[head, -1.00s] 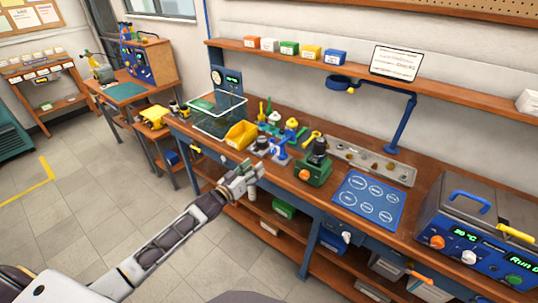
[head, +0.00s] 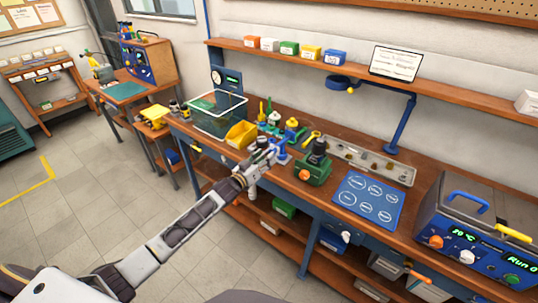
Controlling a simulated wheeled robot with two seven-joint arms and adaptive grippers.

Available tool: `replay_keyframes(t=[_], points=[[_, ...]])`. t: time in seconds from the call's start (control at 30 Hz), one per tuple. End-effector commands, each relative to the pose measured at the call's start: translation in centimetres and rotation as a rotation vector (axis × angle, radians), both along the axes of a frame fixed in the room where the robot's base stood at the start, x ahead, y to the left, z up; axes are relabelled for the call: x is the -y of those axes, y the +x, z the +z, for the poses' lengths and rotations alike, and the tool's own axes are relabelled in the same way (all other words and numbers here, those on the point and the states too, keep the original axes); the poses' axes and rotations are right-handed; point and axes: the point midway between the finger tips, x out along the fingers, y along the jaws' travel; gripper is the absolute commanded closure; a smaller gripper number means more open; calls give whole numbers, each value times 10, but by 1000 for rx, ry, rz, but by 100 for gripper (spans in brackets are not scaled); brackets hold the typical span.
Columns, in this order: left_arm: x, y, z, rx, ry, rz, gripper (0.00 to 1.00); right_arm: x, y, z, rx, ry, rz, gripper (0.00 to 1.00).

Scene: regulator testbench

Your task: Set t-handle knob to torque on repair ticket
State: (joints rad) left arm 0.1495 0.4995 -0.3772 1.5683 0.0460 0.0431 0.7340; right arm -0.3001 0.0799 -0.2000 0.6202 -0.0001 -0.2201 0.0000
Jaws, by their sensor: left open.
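My left gripper (head: 267,153) is open and sits at the front edge of the workbench. Its fingers are just left of a small blue fixture (head: 283,157), which may carry the T-handle knob; the gripper partly hides it. I cannot tell whether they touch. A green device with a black top and orange knob (head: 314,166) stands just to the right. A white sheet with small print (head: 396,63) leans on the shelf and may be the repair ticket; its text is too small to read. My right gripper is not in view.
A yellow bin (head: 241,134) and a clear-walled box (head: 218,113) stand left of the gripper. Several small fittings crowd behind it. A blue mat with circles (head: 367,199), a metal tray (head: 369,160) and a blue machine (head: 480,235) lie to the right.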

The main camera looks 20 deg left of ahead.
Motion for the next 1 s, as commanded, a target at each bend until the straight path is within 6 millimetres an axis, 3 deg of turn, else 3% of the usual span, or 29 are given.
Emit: replay_keyframes(t=[0.4, 0.87, 1.0], points=[[10, 26, 0, 0, 1, 0, 54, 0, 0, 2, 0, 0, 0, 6], [12, 30, 0, -1, 0, 0, 54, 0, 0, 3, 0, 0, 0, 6], [11, 30, 0, -1, 0, 0, 70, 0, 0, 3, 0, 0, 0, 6]])
